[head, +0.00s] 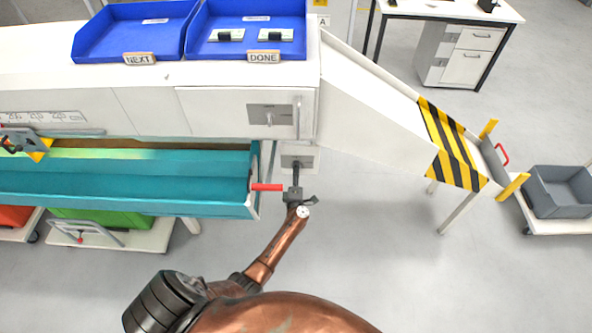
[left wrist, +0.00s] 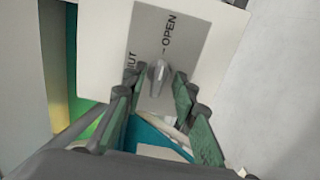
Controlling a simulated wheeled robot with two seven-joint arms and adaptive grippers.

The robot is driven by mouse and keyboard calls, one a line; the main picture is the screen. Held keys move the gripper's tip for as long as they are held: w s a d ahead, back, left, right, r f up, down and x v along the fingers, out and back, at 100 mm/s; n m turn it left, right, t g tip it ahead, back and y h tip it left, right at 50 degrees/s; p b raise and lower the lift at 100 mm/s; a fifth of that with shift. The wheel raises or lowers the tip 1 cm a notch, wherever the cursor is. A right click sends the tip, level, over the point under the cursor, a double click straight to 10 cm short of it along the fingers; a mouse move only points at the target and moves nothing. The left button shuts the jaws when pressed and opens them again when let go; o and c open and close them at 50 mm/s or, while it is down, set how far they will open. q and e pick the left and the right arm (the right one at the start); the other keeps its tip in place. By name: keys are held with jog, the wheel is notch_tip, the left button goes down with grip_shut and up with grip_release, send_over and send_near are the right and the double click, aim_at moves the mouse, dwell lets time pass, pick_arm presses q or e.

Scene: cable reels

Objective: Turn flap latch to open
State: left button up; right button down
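The flap latch is a grey knob (left wrist: 157,75) on a grey plate (left wrist: 180,35) marked OPEN and, partly hidden, SHUT in the left wrist view. The knob is tilted slightly; I cannot tell which mark it is set to. My left gripper (left wrist: 154,88) is open, with one green-padded finger on each side of the knob's near end and gaps visible. My right gripper is not in view.
A red handle (head: 267,187) sticks out from the teal trough (head: 130,185) just left of my gripper. A white chute (head: 375,105) slopes down at right to a striped edge. Blue trays (head: 130,32) stand on the bench. Floor is clear below right.

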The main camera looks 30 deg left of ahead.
pick_arm(q)
jog(key=v, duration=0.7)
jog(key=shift+s, duration=0.25)
jog(key=shift+d, duration=0.1)
jog(key=s+d+f+m+g+h, duration=0.25)
jog(key=s+f+m, duration=0.45)
jog(key=f, duration=0.4)
jog(key=s+d+f+m+g+h, duration=0.1)
jog(key=s+d+f+m+h, duration=0.25)
jog(key=s+f, duration=0.65)
jog(key=s+d+f+m+g+h, duration=0.25)
jog(key=s+f+m, duration=0.45)
jog(key=f, duration=0.4)
jog(key=s+f+m+g, duration=0.2)
jog(key=s+f+g, duration=0.1)
jog(key=s, duration=1)
jog(key=s+a+f+m+g, duration=0.1)
jog(key=s+f+m+g, duration=0.2)
jog(key=s, duration=1.1)
jog(key=s+a+f+m+g, duration=0.1)
jog(key=s+f, duration=0.5)
jog(key=s, duration=0.7)
jog(key=shift+a+f+m+g+h+p, duration=0.25)
jog(key=shift+m+g+h+p, duration=0.2)
jog(key=shift+m+g, duration=0.6)
